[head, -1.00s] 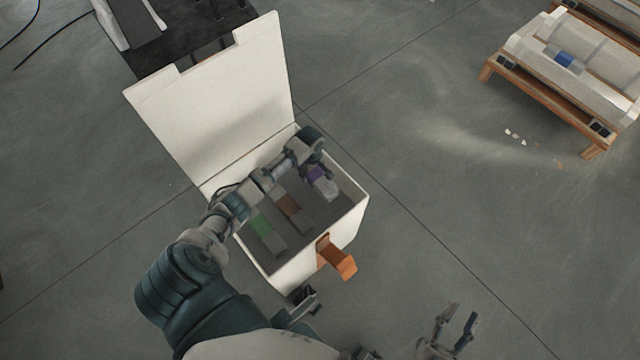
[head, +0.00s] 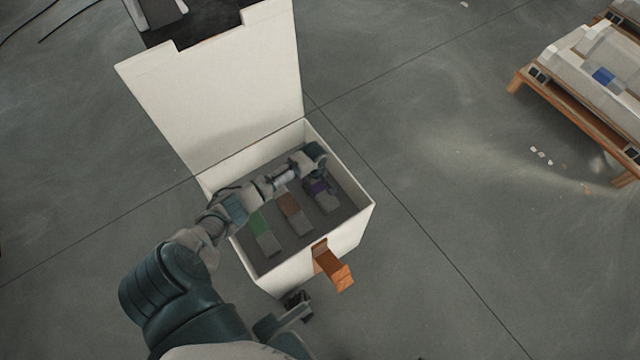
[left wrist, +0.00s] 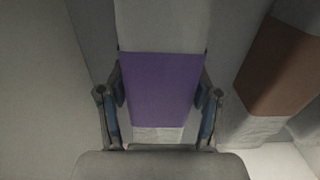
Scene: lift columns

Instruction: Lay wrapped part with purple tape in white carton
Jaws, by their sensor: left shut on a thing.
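The white carton (head: 352,236) stands open in the head view, its lid (head: 225,90) tipped back. My left arm reaches over it from the left. My left gripper (head: 320,184) is down inside the carton at its right end, shut on the grey wrapped part with purple tape (head: 326,201). In the left wrist view the purple-taped part (left wrist: 160,88) sits between the two fingers (left wrist: 160,105), which press its sides at the tape. I cannot tell whether its underside touches the carton floor.
A brown-taped part (head: 296,214) and a green-taped part (head: 264,233) lie in the carton to the left of the purple one. The brown one also shows in the left wrist view (left wrist: 282,66). An orange flap (head: 335,268) sticks out in front. A loaded pallet (head: 570,112) stands right.

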